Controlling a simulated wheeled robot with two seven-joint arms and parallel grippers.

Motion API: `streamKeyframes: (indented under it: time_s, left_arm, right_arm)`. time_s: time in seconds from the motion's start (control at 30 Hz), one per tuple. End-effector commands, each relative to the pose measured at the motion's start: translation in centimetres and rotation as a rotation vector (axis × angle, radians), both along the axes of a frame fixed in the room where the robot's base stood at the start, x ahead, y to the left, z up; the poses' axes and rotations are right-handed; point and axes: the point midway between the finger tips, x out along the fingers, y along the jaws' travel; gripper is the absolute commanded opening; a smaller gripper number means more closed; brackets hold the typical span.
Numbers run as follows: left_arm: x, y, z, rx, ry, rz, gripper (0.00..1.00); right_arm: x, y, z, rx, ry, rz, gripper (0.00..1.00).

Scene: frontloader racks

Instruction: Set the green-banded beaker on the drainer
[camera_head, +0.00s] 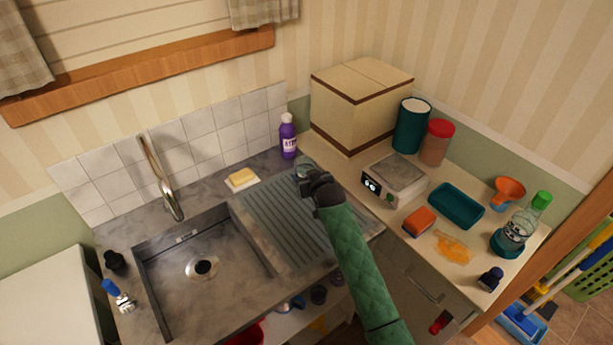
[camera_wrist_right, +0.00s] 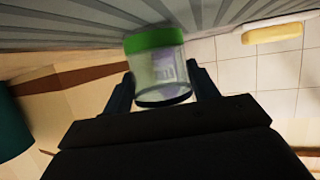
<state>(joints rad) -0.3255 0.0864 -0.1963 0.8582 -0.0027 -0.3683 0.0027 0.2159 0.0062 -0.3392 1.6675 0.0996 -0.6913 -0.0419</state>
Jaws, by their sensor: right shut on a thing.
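The green-banded beaker (camera_wrist_right: 158,70) is a clear, see-through cup with a bright green band at the end towards the drainer. My right gripper (camera_wrist_right: 160,92) is shut on it, with one dark finger on each side. In the head view only a small part of the beaker (camera_head: 302,172) shows beyond my right gripper (camera_head: 312,186), at the far right end of the grey ribbed drainer (camera_head: 272,212). The drainer's ribs (camera_wrist_right: 70,28) also show close to the green band in the wrist view; I cannot tell whether they touch. My left gripper is not in view.
The sink basin (camera_head: 165,270) lies left of the drainer. A purple bottle (camera_head: 288,138) and a yellow sponge (camera_head: 241,178) stand behind it. A scale (camera_head: 394,178), a large box (camera_head: 350,115) and a teal tray (camera_head: 456,206) are on the right counter. Most of the drainer is clear.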

Motion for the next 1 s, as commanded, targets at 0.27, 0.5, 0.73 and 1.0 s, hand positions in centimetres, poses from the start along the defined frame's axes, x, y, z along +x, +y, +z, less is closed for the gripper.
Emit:
streamKeyframes:
  time_s: [0.27, 0.5, 0.73, 1.0]
  left_arm:
    - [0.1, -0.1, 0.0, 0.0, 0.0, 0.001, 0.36]
    - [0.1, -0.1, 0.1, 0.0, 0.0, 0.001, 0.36]
    - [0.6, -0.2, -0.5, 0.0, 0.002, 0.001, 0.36]
    - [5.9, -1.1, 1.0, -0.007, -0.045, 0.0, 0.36]
  right_arm:
    - [0.0, 0.0, -0.2, 0.0, 0.0, 0.0, 0.81]
    - [0.0, 0.0, 0.0, 0.0, 0.0, 0.0, 0.81]
    - [-1.8, -0.7, 0.6, 0.0, -0.001, 0.0, 0.81]
    - [-6.3, -2.4, 2.6, 0.001, -0.002, 0.0, 0.81]
